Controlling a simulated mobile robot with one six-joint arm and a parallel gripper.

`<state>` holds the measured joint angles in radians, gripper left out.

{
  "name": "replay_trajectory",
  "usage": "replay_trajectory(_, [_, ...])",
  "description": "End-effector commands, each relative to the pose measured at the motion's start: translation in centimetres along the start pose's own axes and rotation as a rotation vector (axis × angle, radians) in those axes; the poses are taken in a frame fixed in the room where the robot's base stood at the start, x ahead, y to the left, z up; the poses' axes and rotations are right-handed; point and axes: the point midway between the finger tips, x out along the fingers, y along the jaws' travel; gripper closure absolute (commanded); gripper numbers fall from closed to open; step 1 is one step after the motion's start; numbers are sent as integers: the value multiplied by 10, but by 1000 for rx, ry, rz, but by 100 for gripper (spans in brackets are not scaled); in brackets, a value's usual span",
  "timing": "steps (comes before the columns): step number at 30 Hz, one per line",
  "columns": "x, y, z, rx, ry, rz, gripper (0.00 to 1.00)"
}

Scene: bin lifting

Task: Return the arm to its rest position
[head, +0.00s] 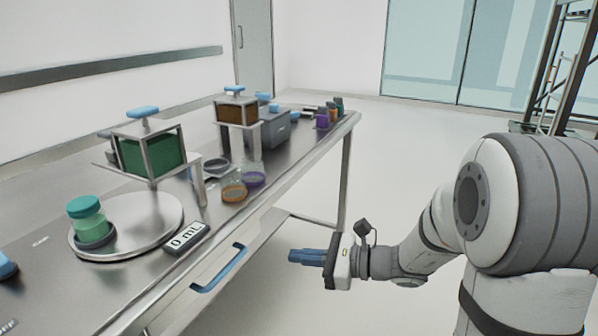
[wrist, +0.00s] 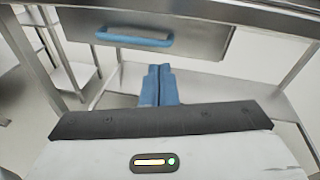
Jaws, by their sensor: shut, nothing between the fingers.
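My gripper (head: 297,257) is at the end of my arm, which reaches in from the right of the head view. Its blue fingers are together with nothing between them. It hangs beside the front of the steel table, apart from it and lower than the tabletop. In the wrist view the shut blue fingers (wrist: 159,80) point toward the table's underside and a drawer (wrist: 205,38) with a blue handle (wrist: 135,38).
The steel table (head: 290,165) carries a round plate (head: 150,225) with a green-lidded jar (head: 88,220), a "0 mL" display (head: 187,238), a green block in a frame (head: 150,155) and several dishes. The blue drawer handle (head: 220,270) sticks out. Open floor (head: 410,150) lies to the right.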

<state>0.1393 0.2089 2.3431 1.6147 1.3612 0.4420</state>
Motion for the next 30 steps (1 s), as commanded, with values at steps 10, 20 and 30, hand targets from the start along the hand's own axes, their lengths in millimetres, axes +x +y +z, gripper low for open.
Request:
replay_trajectory(10, [-71, 99, 109, -675, 447, 542, 100])
replay_trajectory(20, [-181, 102, 181, -1328, 847, 1014, 100])
replay_trajectory(30, [-219, 89, 207, -1559, 989, 1204, 100])
